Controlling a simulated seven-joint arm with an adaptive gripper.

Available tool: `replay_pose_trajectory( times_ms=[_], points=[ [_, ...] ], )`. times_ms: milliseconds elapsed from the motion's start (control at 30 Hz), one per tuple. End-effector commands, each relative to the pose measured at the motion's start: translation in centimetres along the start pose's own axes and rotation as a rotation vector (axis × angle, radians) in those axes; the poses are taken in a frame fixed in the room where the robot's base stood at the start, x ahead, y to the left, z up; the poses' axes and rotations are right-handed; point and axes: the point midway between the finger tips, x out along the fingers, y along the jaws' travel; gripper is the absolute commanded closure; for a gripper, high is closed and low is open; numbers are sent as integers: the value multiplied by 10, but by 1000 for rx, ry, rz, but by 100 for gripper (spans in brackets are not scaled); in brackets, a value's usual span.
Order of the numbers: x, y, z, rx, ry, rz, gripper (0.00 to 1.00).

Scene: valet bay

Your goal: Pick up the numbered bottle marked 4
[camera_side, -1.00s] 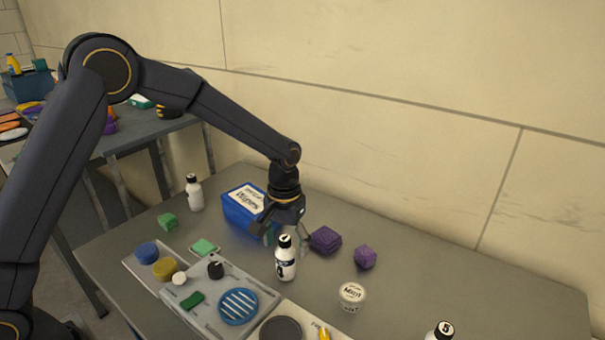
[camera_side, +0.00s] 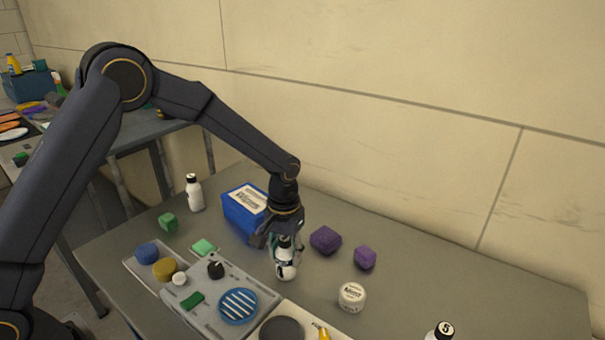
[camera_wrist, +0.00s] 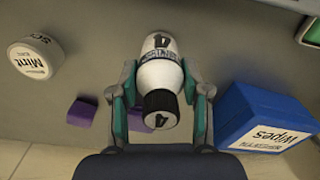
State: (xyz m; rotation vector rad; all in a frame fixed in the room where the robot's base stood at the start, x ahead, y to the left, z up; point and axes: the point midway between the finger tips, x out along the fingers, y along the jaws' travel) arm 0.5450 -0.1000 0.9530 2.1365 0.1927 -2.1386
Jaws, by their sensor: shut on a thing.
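A white bottle (camera_side: 285,271) with a black cap stands on the table in the side view. In the wrist view the bottle (camera_wrist: 160,75) shows a 4 on its label and on its black cap. My gripper (camera_side: 285,250) has come down over it from above. In the wrist view my gripper (camera_wrist: 160,100) has one finger on each side of the bottle and is shut on it. The fingers hide part of the bottle's upper half in the side view.
A blue wipes box (camera_side: 243,215) is close behind and left of my gripper. Purple blocks (camera_side: 326,240) and a white Mint tub (camera_side: 352,296) are to the right. A grey tray (camera_side: 180,290) is at front left. Other bottles stand at far left (camera_side: 194,193) and bottom right (camera_side: 440,331).

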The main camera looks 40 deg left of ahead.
Motion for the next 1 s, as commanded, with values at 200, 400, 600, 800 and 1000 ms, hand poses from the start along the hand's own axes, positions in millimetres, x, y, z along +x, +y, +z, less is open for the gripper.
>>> replay_pose_trajectory(
  times_ms=[200,400,600,800,1000],
  points=[
    [0,0,0,0,1,1,94],
    [-2,0,0,0,2,1,94],
    [-20,0,-1,0,5,2,94],
    [-60,-8,21,0,6,2,94],
    [-102,-25,67,1,3,1,94]
  ],
)
